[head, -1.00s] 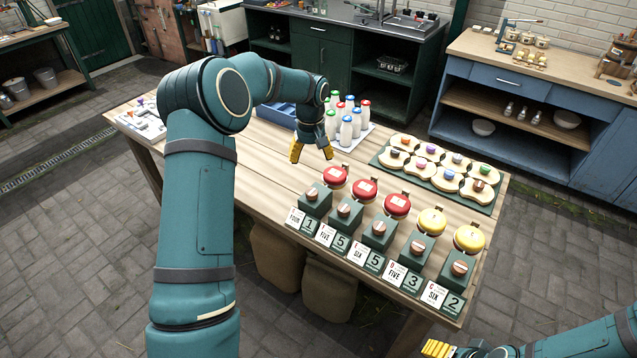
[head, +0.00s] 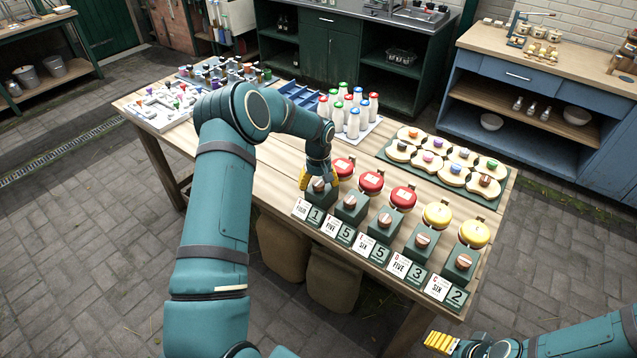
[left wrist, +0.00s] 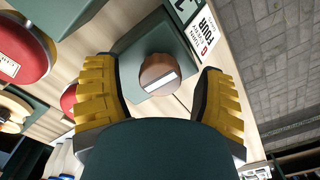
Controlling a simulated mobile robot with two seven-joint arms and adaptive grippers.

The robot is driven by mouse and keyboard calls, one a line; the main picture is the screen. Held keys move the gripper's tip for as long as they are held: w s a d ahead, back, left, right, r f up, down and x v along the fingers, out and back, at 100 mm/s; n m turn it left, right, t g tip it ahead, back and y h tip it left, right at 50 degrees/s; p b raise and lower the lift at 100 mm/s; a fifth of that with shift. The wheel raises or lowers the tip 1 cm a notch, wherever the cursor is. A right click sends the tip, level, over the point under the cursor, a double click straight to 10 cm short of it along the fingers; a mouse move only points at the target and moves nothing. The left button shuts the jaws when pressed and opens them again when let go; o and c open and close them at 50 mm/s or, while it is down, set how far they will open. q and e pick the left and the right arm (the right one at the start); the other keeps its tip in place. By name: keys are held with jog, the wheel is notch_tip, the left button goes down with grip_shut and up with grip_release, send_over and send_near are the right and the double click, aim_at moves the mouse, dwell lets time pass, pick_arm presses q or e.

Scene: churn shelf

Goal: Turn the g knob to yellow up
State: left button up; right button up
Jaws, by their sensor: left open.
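The g knob (head: 319,184) is a round brown knob with a pale bar across its top, on a green block beside the card reading FOUR and the number 1. It also shows in the left wrist view (left wrist: 158,75). A red round disc (head: 344,167) stands behind its block. My left gripper (head: 319,181) is open over this knob. In the left wrist view its yellow fingers (left wrist: 160,95) stand on either side of the knob, apart from it. My right gripper (head: 440,343) shows only partly at the bottom right, away from the knobs.
More knob blocks run to the right, with red discs (head: 403,197) and yellow discs (head: 437,215) behind them. Milk bottles (head: 353,121) stand on a tray behind. A board of wooden pieces (head: 455,172) lies at the back right. Bare tabletop (head: 270,170) is left of the knobs.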

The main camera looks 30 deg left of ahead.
pick_arm(q)
grip_shut()
jog(key=shift+m, duration=0.3)
jog(key=m+b, duration=0.2)
jog(key=m, duration=0.1)
jog(key=shift+f+m, duration=0.1)
jog(key=shift+m, duration=0.2)
jog(key=m+b, duration=0.2)
jog(key=m, duration=0.2)
jog(key=shift+m, duration=0.3)
jog(key=m, duration=0.4)
jog(key=shift+b, duration=0.3)
jog(key=m, duration=0.5)
